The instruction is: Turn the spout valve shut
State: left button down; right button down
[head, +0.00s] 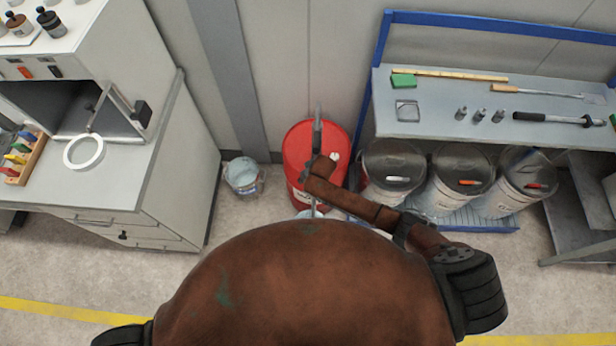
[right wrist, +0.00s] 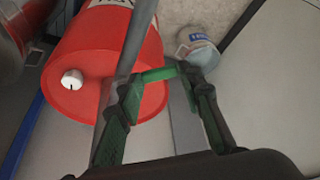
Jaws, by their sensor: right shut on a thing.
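The red drum (head: 303,140) stands on the floor at the centre, and it fills the upper left of the right wrist view (right wrist: 90,50). A small white knob with a dark mark (right wrist: 72,79) sits on its lid. It shows in the head view too (head: 335,157). A long grey bar (head: 317,130) rises at the drum; it runs diagonally past my fingers in the right wrist view (right wrist: 138,45). My right gripper (right wrist: 155,76), with green fingers, is shut around the bar over the drum. I cannot tell which part is the spout valve. My left gripper is out of view.
A pail (head: 243,176) stands left of the drum. Several grey-lidded buckets (head: 392,165) stand right of it, below a blue-edged bench (head: 430,125) with tools. A white cabinet (head: 170,175) is at the left. Bare floor (head: 55,255) lies in front of it.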

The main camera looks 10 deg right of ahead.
dwell(0.4)
jog(key=c, duration=1.4)
grip_release()
jog(key=shift+o, duration=0.2)
jog(key=s+d+r, duration=0.1)
jog(key=s+d, duration=0.3)
jog(key=s, duration=0.7)
jog(key=shift+s+d, duration=0.2)
jog(key=shift+d, duration=0.2)
